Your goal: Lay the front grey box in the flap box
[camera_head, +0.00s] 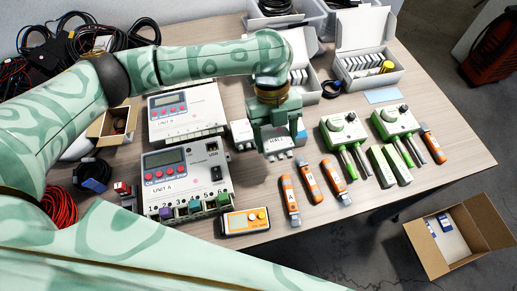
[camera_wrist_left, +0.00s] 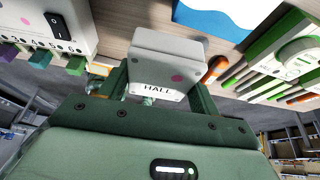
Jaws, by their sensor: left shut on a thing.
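My left gripper (camera_head: 277,138) is over the middle of the table, shut on a small grey box (camera_head: 278,150) labelled HALL. In the left wrist view the grey box (camera_wrist_left: 165,62) sits between the two green fingers, with a pink dot on its face. A second grey box (camera_head: 242,133) lies on the table just left of the gripper. An open cardboard box with spread flaps (camera_head: 411,242) stands at the lower right, beyond the table edge, with a blue-and-white item inside. My right gripper is not in view.
Two metering units, the nearer marked UNIT A (camera_head: 187,176), stand left of the gripper. Orange handheld devices (camera_head: 290,199) and green devices (camera_head: 343,130) lie to the right. White lidded boxes (camera_head: 368,58) stand at the back. Cables (camera_head: 92,174) crowd the left side.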

